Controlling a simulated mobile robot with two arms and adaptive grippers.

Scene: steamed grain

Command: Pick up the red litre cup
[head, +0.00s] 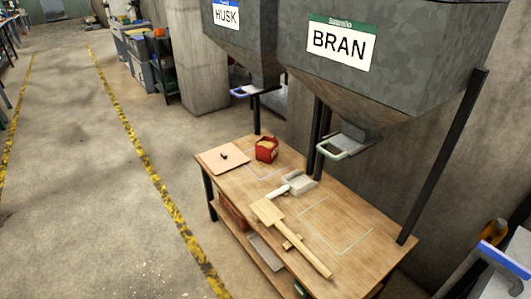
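The red litre cup (266,154) stands upright on the wooden bench (228,180), toward its far end. Neither of my grippers shows in the head view, and nothing is touching the cup.
A tan board (222,160) with a small black item lies left of the cup. A pale scoop (300,182) and a wooden paddle (285,232) lie nearer. HUSK (255,45) and BRAN hoppers (420,60) overhang the bench. Open floor (70,180) is left.

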